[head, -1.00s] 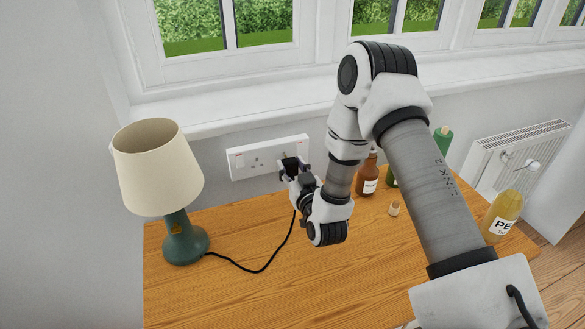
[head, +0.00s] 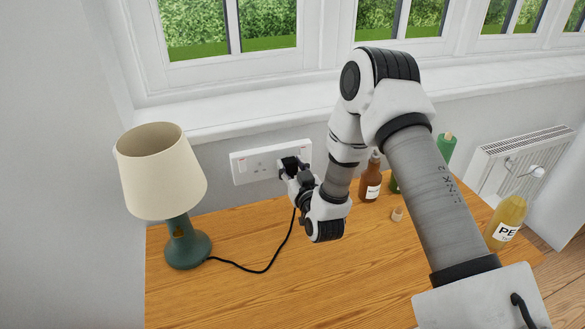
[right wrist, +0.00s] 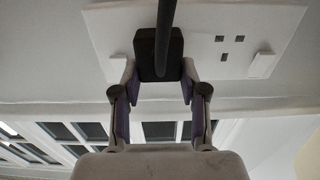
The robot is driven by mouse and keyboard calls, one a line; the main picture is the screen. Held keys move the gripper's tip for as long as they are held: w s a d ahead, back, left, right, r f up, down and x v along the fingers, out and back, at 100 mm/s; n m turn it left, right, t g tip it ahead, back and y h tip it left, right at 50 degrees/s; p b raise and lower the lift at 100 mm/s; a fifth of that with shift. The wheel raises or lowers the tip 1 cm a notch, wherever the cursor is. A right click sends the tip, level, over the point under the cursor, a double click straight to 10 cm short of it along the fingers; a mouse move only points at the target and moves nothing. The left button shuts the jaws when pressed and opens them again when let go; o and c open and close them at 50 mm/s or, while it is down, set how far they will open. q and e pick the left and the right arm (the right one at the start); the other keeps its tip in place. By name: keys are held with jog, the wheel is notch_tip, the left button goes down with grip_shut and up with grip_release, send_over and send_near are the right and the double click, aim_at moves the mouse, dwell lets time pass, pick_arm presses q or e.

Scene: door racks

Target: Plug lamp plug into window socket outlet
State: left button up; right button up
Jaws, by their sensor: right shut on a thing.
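The white double socket outlet (head: 258,164) is on the wall below the window sill. Its left half shows free in the head view. My right gripper (head: 288,168) is at its right half, shut on the black lamp plug. In the right wrist view the plug (right wrist: 158,58) sits between the fingers of the right gripper (right wrist: 159,80), against or very close to the socket plate (right wrist: 208,20). Its pins are hidden. The black cord (head: 267,267) runs from the plug down to the lamp (head: 186,245) on the table. My left gripper is not in view.
The wooden table (head: 330,285) has free room in its middle. A brown bottle (head: 370,182), a small vial (head: 397,214), a green bottle (head: 446,146) and a yellow bottle (head: 508,220) stand to the right. A radiator (head: 525,150) is at the far right.

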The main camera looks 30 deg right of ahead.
jog(key=shift+w, duration=0.2)
jog(key=o, duration=1.4)
jog(key=shift+c, duration=0.2)
jog(key=v, duration=1.2)
jog(key=shift+d, duration=0.1)
